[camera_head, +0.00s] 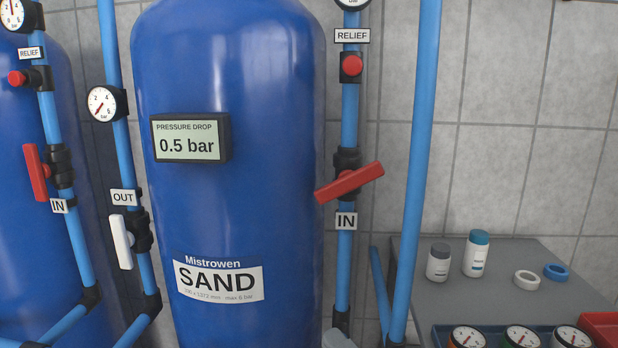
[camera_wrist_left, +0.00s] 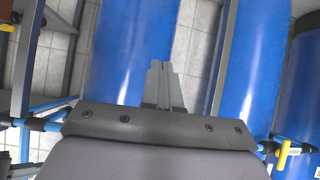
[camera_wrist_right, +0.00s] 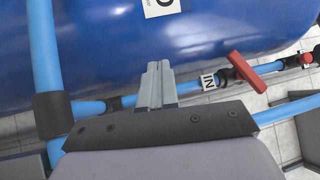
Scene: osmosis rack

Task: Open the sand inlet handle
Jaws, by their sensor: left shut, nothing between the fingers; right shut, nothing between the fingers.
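The sand inlet handle (camera_head: 348,183) is a red lever on the blue pipe right of the SAND tank (camera_head: 235,75), above an IN label (camera_head: 346,221). It slants across the pipe, its right end higher. In the right wrist view the red handle (camera_wrist_right: 248,70) is right of my right gripper (camera_wrist_right: 156,70), which is shut, empty and apart from it. A grey tip of my right gripper (camera_head: 338,340) seems to show at the head view's bottom edge, below the handle. My left gripper (camera_wrist_left: 160,70) is shut and empty, with blue tanks beyond it.
A red relief knob (camera_head: 351,65) sits above the handle. A thicker blue pipe (camera_head: 415,170) stands just right of it. A grey table (camera_head: 500,245) with bottles and rings is at right. A white OUT handle (camera_head: 121,242) is left of the SAND tank.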

